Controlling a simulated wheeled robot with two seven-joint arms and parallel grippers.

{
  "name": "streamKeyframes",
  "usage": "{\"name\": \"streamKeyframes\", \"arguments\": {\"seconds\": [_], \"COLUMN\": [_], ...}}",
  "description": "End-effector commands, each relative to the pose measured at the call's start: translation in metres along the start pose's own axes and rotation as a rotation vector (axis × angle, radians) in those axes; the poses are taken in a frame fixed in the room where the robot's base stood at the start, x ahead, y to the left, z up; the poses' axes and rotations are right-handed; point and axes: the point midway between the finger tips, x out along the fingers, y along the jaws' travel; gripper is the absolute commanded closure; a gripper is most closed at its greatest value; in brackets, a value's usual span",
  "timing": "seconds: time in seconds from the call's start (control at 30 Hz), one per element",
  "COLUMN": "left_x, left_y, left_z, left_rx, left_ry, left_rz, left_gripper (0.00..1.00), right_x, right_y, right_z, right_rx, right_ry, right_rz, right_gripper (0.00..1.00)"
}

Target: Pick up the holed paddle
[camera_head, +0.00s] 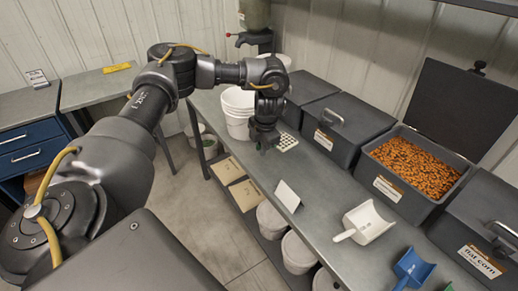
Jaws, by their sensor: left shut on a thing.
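The holed paddle (288,142) is a small pale plate with rows of dark holes. It lies at or just above the grey bench top, near the bench's far end. My left gripper (265,149) points down just left of the paddle's holed plate and is shut on the paddle. The paddle's handle is hidden by the gripper, and I cannot tell whether the plate touches the bench. My right gripper is out of view.
Stacked white buckets (238,112) stand behind the gripper. Grey lidded bins line the wall, and one open bin (408,167) holds orange seed. A white card (288,196), a white scoop (365,222) and a blue scoop (411,268) are on the bench.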

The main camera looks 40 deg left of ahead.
Motion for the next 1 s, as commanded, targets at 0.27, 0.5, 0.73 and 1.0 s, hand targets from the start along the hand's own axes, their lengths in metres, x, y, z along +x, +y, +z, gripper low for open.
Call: {"name": "streamKeyframes", "arguments": {"seconds": [0.27, 0.5, 0.73, 1.0], "left_x": [-0.03, -0.043, -0.045, -0.045], "left_y": [-0.048, -0.066, -0.068, -0.068], "left_z": [-0.022, -0.031, -0.032, -0.032], "left_rx": [0.008, 0.003, 0.001, 0.002], "left_ry": [0.001, 0.002, 0.004, 0.003], "left_rz": [0.0, -0.001, -0.001, -0.001], "left_gripper": [1.0, 1.0, 1.0, 1.0], "right_x": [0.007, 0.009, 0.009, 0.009], "right_y": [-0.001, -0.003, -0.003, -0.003], "right_z": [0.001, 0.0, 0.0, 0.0], "right_rx": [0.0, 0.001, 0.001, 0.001], "right_ry": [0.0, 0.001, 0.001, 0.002], "right_rz": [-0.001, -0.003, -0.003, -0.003], "right_gripper": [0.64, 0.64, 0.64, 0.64]}}
